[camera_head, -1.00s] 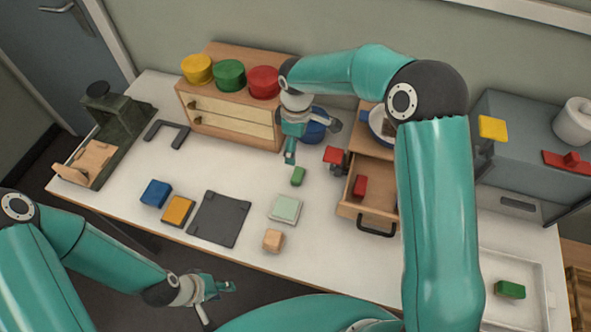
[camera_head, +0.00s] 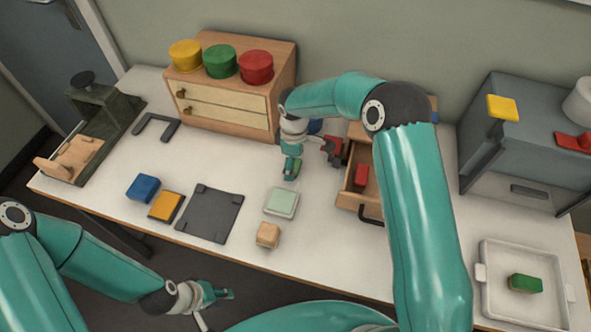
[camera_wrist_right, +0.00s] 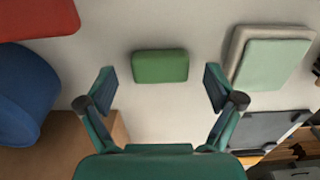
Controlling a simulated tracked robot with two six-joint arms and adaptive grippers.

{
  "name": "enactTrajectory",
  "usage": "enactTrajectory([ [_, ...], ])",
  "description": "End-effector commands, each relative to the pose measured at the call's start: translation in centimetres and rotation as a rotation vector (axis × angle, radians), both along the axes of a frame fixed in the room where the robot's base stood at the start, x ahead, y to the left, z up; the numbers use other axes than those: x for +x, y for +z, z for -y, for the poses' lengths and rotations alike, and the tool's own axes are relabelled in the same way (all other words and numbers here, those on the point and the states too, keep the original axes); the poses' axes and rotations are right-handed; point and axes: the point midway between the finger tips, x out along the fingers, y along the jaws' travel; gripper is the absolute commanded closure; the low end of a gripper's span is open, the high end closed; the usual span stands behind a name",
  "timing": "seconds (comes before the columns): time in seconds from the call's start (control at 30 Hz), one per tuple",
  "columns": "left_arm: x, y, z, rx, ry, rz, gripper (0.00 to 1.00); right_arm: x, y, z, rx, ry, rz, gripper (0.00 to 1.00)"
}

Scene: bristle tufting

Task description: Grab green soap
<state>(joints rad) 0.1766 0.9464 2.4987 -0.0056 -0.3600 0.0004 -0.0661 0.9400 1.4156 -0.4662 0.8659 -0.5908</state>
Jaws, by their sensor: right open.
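The green soap (camera_wrist_right: 160,66), a small rounded green block, lies on the white table. In the right wrist view it sits just ahead of and between the two spread fingers of my right gripper (camera_wrist_right: 161,84), with a gap on each side. In the head view my right gripper (camera_head: 291,167) is low over this soap and mostly hides it. A second green block (camera_head: 525,283) lies in a white tray (camera_head: 493,318) at the far right. My left gripper (camera_head: 220,294) hangs in front of the table's edge, away from everything; its jaw opening is unclear.
A pale green block (camera_head: 281,201) on a white base lies right of the soap in the wrist view. A red part (camera_head: 333,150) and an open drawer (camera_head: 362,211) are close by. A wooden block (camera_head: 268,235) and dark mat (camera_head: 210,214) lie nearer the front.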

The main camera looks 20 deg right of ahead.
Motion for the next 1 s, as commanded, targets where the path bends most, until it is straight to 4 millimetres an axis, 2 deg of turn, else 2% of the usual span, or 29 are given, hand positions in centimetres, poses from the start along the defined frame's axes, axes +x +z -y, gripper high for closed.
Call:
enactTrajectory([
  [0.07,0.0,-0.6,0.01,0.0,0.0,0.0,0.63,-0.03,-1.0,0.01,0.0,0.0,-0.001,0.08],
  [0.3,-0.01,-0.48,0.0,0.0,0.0,0.0,0.63,-0.01,-0.95,-0.03,0.0,0.0,0.0,0.08],
  [0.7,-0.01,-0.48,0.0,0.0,0.0,0.0,0.63,-0.01,-0.92,-0.08,0.0,0.001,0.0,0.73],
  [1.0,-0.01,-0.33,0.0,0.0,0.0,0.0,0.63,0.0,-0.67,-0.09,0.0,0.001,0.0,0.73],
])
